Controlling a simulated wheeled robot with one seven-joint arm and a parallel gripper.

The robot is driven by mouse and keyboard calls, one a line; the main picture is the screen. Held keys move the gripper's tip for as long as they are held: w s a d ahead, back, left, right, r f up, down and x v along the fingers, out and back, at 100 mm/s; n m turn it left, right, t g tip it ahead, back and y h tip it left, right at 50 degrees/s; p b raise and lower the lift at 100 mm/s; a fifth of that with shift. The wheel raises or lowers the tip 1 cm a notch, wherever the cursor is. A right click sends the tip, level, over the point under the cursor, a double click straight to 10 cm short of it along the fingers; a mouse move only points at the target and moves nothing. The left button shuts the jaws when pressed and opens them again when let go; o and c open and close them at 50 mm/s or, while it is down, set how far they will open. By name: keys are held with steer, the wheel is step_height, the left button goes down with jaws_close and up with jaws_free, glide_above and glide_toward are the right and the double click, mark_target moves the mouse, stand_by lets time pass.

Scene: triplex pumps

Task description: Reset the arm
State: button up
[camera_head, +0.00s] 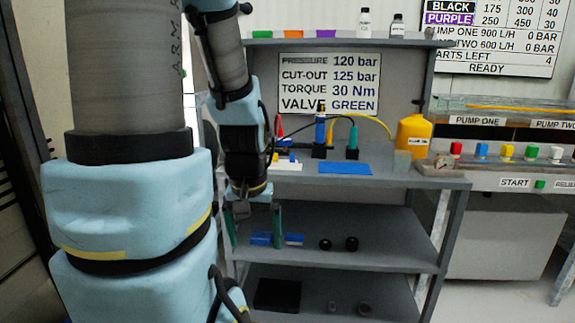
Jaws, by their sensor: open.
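My arm comes down from the top of the head view, in light blue and dark grey. My gripper (255,238) points down in front of the shelf unit, at the height between its top and middle shelves. Its two green fingers are spread wide apart, and nothing shows held between them. My arm hides the left part of the unit.
The grey shelf unit (392,253) carries a blue mat (345,168), a yellow jug (413,136) and bottle-like tools on top. Black round parts (351,243) lie on the middle shelf. Right stands a bench with coloured buttons (506,152). Floor is clear at lower right.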

step_height(320, 180, up, 14)
steer(key=p, duration=1.3)
steer(key=shift+r, duration=0.15)
steer(key=shift+c, duration=0.2)
